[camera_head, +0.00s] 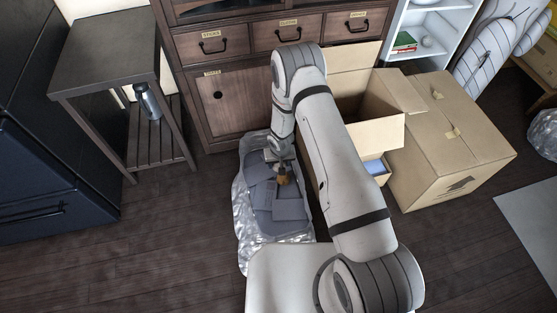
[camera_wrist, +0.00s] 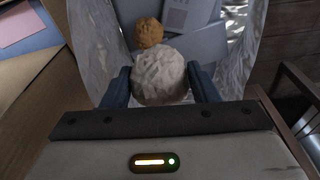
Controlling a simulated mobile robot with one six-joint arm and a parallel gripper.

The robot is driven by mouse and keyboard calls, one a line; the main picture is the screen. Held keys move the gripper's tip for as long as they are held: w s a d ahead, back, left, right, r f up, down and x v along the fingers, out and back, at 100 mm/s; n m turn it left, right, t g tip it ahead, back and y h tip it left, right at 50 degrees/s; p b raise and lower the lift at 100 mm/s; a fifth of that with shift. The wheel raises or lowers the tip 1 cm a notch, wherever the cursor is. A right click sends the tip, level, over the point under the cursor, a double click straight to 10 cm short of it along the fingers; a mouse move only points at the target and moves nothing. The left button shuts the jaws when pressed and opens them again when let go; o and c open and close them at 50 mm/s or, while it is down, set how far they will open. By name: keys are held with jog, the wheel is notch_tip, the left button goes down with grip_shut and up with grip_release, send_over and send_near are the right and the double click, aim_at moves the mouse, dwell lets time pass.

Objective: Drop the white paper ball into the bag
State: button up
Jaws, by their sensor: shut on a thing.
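The white paper ball (camera_wrist: 160,80) is crumpled and sits between the two fingers of my gripper (camera_wrist: 160,88) in the wrist view. The gripper is shut on it. The bag (camera_wrist: 95,40) is silvery and translucent, and its walls show on both sides of the ball in the wrist view. In the head view the bag (camera_head: 243,215) lies on the floor with grey-blue flat pieces in it, and my arm reaches down over it. A crumpled brown ball (camera_wrist: 149,32) lies in the bag just beyond the white ball. The white ball cannot be made out in the head view.
An open cardboard box (camera_head: 375,135) and a closed one (camera_head: 455,145) stand right of the bag. A wooden cabinet (camera_head: 232,110) stands behind it. A dark side table (camera_head: 110,45) with a bottle (camera_head: 147,101) is at left. The floor at front left is clear.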

notch_tip(320, 180, down, 6)
jog(key=b, duration=0.4)
jog(key=shift+s+a+r, duration=0.1)
jog(key=shift+a+r, duration=0.05)
jog(key=o, duration=1)
jog(key=shift+r, duration=0.1)
jog(key=r, duration=0.2)
jog(key=r+p, duration=0.1)
jog(key=r, duration=0.2)
jog(key=s+r+p, duration=0.1)
jog(key=r, duration=0.1)
jog(key=shift+r, duration=0.25)
jog(key=shift+s, duration=0.1)
